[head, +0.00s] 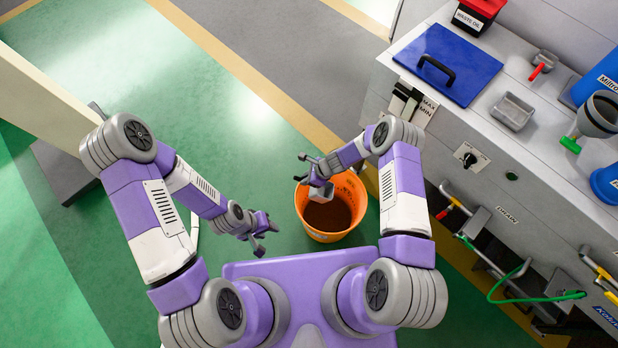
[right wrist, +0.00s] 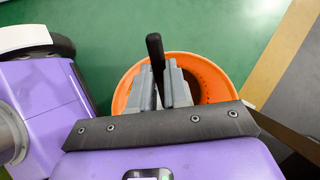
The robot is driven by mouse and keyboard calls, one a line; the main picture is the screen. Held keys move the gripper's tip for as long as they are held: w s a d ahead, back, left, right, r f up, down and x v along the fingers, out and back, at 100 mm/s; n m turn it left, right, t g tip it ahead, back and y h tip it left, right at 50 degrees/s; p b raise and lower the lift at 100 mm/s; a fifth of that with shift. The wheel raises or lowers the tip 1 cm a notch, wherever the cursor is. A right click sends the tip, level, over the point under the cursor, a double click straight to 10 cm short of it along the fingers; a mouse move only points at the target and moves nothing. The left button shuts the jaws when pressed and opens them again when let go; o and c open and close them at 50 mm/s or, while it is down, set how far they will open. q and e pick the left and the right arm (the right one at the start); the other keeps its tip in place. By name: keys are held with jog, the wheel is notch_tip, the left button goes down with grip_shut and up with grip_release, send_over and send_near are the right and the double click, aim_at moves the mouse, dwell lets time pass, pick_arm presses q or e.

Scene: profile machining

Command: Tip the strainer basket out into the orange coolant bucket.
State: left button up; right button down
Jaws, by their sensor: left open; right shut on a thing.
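The orange coolant bucket (head: 328,236) stands on the green floor in front of me, with brown contents inside. My right gripper (head: 318,178) is over its far rim and shut on the strainer basket (head: 324,194). The grey basket looks tilted over the bucket's opening; I cannot tell whether anything is in it. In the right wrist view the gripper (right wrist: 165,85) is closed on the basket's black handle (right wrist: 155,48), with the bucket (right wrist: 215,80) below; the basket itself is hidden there. My left gripper (head: 262,237) is open and empty, left of the bucket.
A grey machine bench stands at right, with a blue lid (head: 446,62), a grey tray (head: 512,111), a red-handled tool (head: 541,66) and a red waste oil container (head: 478,14). Valves and a green hose (head: 505,298) stick out of its front. The floor left of the bucket is clear.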

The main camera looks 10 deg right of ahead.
aim_at(301, 179)
jog(key=shift+w+a+f+h+b, duration=0.2)
jog(key=shift+a+f+h+b, duration=0.25)
jog(key=shift+a+f+h, duration=0.25)
jog(key=shift+a+f+g+h+b, duration=0.3)
jog(key=shift+a+f+h+b, duration=0.05)
jog(key=shift+h+b, duration=0.15)
jog(key=shift+w+a+h, duration=0.15)
jog(key=shift+h, duration=0.15)
